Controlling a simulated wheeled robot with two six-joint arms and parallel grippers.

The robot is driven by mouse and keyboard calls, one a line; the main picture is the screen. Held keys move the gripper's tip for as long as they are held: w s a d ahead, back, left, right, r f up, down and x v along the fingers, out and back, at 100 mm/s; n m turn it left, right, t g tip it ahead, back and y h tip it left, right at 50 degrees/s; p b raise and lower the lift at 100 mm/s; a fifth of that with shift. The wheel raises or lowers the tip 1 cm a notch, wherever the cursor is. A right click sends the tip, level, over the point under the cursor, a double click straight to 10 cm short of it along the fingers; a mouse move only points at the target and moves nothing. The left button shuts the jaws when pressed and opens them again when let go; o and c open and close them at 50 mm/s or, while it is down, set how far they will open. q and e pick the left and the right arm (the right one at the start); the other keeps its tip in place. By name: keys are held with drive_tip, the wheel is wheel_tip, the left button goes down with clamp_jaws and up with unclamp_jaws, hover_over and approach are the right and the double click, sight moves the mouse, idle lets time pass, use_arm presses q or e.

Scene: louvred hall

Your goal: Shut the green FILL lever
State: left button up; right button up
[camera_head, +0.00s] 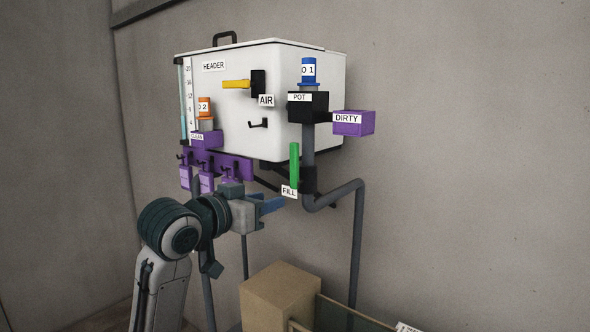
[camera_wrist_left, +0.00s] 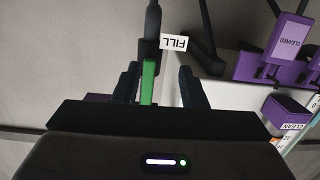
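The green FILL lever (camera_head: 294,164) stands upright on the dark pipe at the lower front of the white header tank. In the left wrist view the green lever (camera_wrist_left: 147,85) shows in the gap between my fingers, nearer the left one. My left gripper (camera_head: 275,205) is open, its blue fingers pointing right, just left of and below the lever. The open gripper also shows in the wrist view (camera_wrist_left: 160,85), with nothing gripped. Whether the lever is truly between the fingertips or beyond them is hard to tell. The FILL label (camera_head: 289,191) hangs below the lever. My right gripper is not in view.
The white tank (camera_head: 220,110) carries a yellow AIR lever (camera_head: 236,84), a hook and a black POT box (camera_head: 308,106). A purple DIRTY box (camera_head: 354,123) sits right. Purple tags (camera_head: 206,183) hang left. A cardboard box (camera_head: 280,298) stands below.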

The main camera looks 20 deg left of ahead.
use_arm(q)
drive_tip(key=t+h, duration=0.1)
approach(292, 158)
drive_tip(key=shift+m, duration=0.4)
drive_tip(key=shift+x, duration=5.25)
drive_tip(key=shift+s, duration=0.1)
clamp_jaws()
